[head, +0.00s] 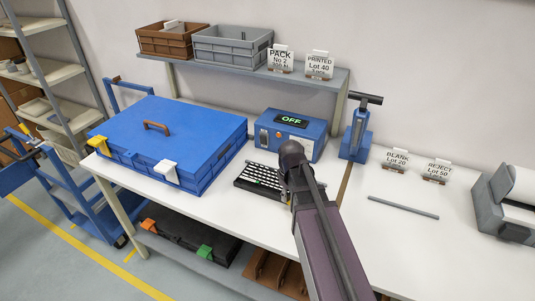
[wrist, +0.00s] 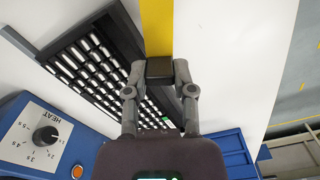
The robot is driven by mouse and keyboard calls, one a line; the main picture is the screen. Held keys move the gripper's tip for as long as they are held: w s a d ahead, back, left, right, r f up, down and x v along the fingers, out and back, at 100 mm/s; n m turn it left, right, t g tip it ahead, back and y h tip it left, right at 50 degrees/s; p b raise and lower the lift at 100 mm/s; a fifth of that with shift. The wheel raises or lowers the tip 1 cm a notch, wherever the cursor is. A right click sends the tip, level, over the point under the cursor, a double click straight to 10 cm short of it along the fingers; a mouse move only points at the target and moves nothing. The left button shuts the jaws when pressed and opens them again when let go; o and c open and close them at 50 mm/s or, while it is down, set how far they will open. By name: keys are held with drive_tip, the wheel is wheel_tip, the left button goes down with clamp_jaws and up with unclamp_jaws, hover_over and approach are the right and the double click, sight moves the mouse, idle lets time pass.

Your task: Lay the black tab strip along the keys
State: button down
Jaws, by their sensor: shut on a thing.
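My gripper (wrist: 160,78) is shut on the black tab (wrist: 159,67) at the end of a flat yellow strip (wrist: 157,28). The strip runs from the fingers to the top edge of the wrist view. In the head view my gripper (head: 293,160) is beside the right end of the keyboard, and only a thin yellowish sliver, likely the strip, shows right of my arm. The keyboard (head: 262,181) is black with pale keys and lies on the white table. In the wrist view the keyboard (wrist: 95,58) is left of the strip, at an angle to it. My fingers hide part of it.
A blue heater box (head: 290,134) reading OFF stands behind the keyboard. A large blue case (head: 165,135) is to the left. A blue press (head: 357,135) stands behind right. A grey bar (head: 403,206) lies on the right, with the table (head: 440,255) clear in front of it.

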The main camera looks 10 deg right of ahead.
sight(267, 176)
drive_tip(key=w+a+r+n+p, duration=0.2)
drive_tip(key=w, duration=0.6)
drive_tip(key=w+a+r+n+p, duration=0.2)
drive_tip(key=w+r+p, duration=0.1)
drive_tip(key=w, duration=0.4)
drive_tip(key=shift+w+a+r+n, duration=0.25)
drive_tip(key=shift+w+a+n, duration=0.05)
drive_tip(key=shift+w+a, duration=0.1)
drive_tip(key=shift+f, duration=0.15)
drive_tip(key=shift+f+b, duration=3.35)
drive_tip(key=shift+f, duration=0.1)
drive_tip(key=shift+f+b, duration=0.4)
drive_tip(key=shift+c, duration=1.9)
unclamp_jaws()
